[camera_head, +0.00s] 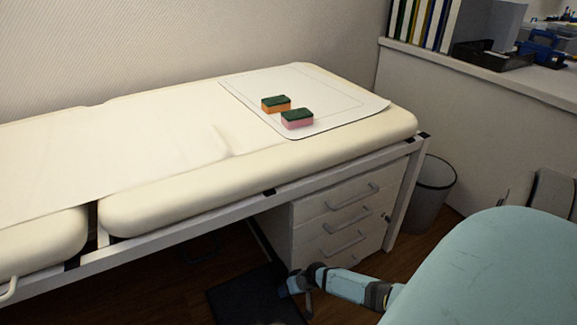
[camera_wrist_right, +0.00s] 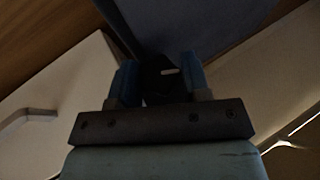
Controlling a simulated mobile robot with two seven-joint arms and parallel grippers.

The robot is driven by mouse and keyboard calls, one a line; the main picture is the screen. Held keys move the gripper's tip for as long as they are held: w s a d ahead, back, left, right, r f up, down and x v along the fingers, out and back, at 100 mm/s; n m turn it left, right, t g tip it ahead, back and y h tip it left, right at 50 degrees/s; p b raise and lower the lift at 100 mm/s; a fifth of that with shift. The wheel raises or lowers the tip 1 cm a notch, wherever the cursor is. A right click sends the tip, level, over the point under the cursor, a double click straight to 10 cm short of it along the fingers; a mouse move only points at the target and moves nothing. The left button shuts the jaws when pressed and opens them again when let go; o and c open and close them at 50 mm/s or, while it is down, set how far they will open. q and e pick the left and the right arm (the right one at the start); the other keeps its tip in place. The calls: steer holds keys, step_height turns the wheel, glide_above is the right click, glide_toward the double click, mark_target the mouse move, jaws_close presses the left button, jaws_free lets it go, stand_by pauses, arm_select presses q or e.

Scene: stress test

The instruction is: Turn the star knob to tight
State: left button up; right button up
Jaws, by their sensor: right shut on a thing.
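The star knob (camera_wrist_right: 158,72) is a dark, nearly black piece between the two blue fingers of my right gripper (camera_wrist_right: 160,82) in the right wrist view. A short white mark shows on its face, lying almost level in the picture. The fingers are shut on the knob from both sides. Its lower part is hidden behind the gripper's palm, and no tight marking can be read. In the head view my right gripper (camera_head: 299,281) is low in front of the drawer unit, below the couch's edge; I cannot make out the knob there. My left gripper is not in view.
A padded cream couch (camera_head: 160,209) stands above, with a white mat (camera_head: 340,113), an orange sponge (camera_head: 275,104) and a pink sponge (camera_head: 297,119). A white drawer unit (camera_head: 335,226) is just behind my right gripper. A bin (camera_head: 431,190) stands right of the couch's leg.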

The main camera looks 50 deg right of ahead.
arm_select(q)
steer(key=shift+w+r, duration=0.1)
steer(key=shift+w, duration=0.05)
arm_select(e)
steer(key=o, duration=0.9)
steer(key=shift+r, duration=0.1)
steer(key=shift+s+d+r, duration=0.15)
steer(key=shift+s+r, duration=0.05)
steer(key=shift+r, duration=0.05)
arm_select(q)
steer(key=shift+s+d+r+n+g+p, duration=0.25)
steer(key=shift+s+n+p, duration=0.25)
steer(key=shift+p, duration=0.65)
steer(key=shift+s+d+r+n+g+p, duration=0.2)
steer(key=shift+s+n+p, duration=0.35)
steer(key=shift+p, duration=0.65)
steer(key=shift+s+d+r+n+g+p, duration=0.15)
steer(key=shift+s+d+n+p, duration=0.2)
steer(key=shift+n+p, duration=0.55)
arm_select(e)
steer(key=v, duration=1.3)
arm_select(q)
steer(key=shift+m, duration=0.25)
arm_select(e)
steer(key=shift+s+d+f, duration=0.15)
